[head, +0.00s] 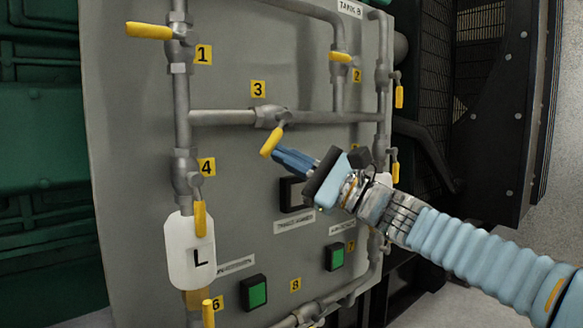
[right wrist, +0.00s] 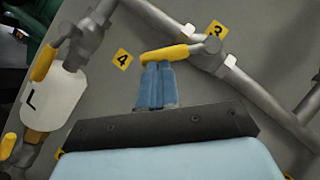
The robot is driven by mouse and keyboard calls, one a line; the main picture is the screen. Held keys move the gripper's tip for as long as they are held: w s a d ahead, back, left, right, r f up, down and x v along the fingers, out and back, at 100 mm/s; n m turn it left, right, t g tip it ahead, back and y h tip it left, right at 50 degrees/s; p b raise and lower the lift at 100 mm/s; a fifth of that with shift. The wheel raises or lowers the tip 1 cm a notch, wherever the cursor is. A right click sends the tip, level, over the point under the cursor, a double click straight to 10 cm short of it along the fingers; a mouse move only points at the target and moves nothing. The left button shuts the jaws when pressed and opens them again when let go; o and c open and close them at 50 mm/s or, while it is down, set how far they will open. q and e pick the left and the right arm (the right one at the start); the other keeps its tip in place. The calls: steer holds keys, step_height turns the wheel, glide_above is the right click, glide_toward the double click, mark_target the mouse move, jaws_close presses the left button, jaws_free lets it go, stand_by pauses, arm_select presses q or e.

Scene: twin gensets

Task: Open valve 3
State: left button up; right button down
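Valve 3 (head: 271,117) sits on a horizontal grey pipe on the panel, beside a yellow "3" label. Its yellow handle (head: 271,140) slants down and to the left, at an angle to the pipe. The handle also shows in the right wrist view (right wrist: 166,53). My right gripper (head: 278,155) is at the handle's lower end. In the right wrist view its two blue fingers (right wrist: 158,68) are close together with nothing visible between them. The handle lies across their tips; they look in contact or nearly so. My left gripper is in neither view.
Valve 1 (head: 180,38), valve 2 (head: 340,58) and valve 4 (head: 187,165) have yellow handles nearby. A white "L" tag (head: 190,250) hangs below valve 4. Green buttons (head: 257,291) sit low on the panel. Pipes surround valve 3; free space lies before the panel.

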mark_target(269, 141)
steer(key=a+m+t+h+b, duration=0.1)
steer(key=m+t+b, duration=0.1)
steer(key=m+b, duration=0.1)
steer(key=s+a+r+m+t+h+b, duration=0.1)
steer(key=m+t+b, duration=0.1)
steer(key=m+b, duration=0.2)
steer(key=s+a+r+m+t+h+b, duration=0.1)
steer(key=m+t+b, duration=0.2)
steer(key=m, duration=0.1)
steer(key=shift+s+r+m, duration=0.1)
steer(key=shift+r+m, duration=0.1)
steer(key=shift+m, duration=0.1)
steer(key=shift+a+r+b, duration=0.1)
steer(key=shift+r+b, duration=0.25)
steer(key=shift+b, duration=0.05)
steer(key=shift+s, duration=0.1)
